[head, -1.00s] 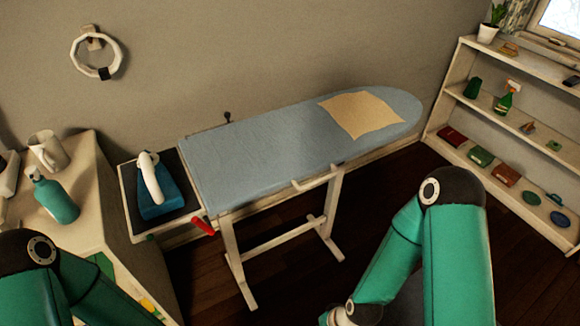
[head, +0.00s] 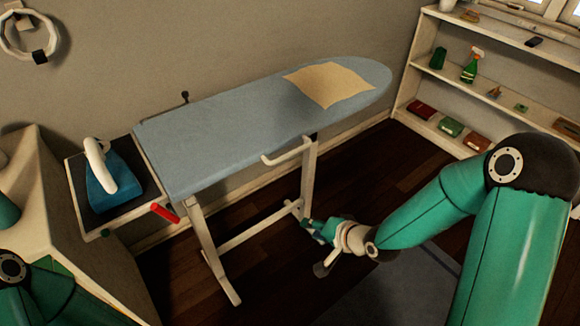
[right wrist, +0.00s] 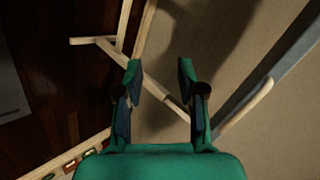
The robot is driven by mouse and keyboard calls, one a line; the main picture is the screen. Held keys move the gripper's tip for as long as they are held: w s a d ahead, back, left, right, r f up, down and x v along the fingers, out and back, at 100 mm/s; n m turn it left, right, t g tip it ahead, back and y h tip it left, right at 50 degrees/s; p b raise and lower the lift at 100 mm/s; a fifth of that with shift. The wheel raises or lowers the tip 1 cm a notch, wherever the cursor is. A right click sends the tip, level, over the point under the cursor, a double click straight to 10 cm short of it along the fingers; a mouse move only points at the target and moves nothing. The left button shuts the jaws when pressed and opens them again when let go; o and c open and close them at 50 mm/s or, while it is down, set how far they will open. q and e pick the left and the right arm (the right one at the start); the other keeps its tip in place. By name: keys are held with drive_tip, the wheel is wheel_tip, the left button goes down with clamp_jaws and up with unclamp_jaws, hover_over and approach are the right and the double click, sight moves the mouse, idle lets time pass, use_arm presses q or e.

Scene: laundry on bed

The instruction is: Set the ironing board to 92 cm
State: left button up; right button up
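The ironing board (head: 235,120) has a blue cover and stands on white legs (head: 207,240). A white bar handle (head: 285,152) sticks out from its near edge, and a red lever (head: 165,212) sits at its left end. My right gripper (head: 308,230) is low in front of the board, below the handle and near the right leg. In the right wrist view my right gripper (right wrist: 160,68) has its fingers apart with nothing held. There the white handle (right wrist: 245,106) is to the right of the fingers, and a white frame bar passes behind them. My left gripper is out of view.
A white iron with a blue base (head: 112,180) stands on the board's left rest. A tan cloth (head: 330,84) lies on the cover. A cabinet (head: 50,195) is at left and a white shelf (head: 440,80) at right. Dark floor (head: 400,180) is open between board and shelf.

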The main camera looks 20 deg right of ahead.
drive_tip(key=w+d+r+m+t+b, duration=0.3)
drive_tip(key=d+r+t+b, duration=0.1)
drive_tip(key=r, duration=0.3)
drive_tip(key=m+t+y+b, duration=0.1)
drive_tip(key=m+t+b, duration=0.1)
approach(293, 154)
use_arm(q)
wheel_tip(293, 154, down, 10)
drive_tip(key=b, duration=0.1)
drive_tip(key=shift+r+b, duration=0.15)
drive_tip(key=shift+b, duration=0.15)
use_arm(e)
drive_tip(key=x, duration=1.1)
drive_tip(key=shift+w, duration=0.1)
clamp_jaws()
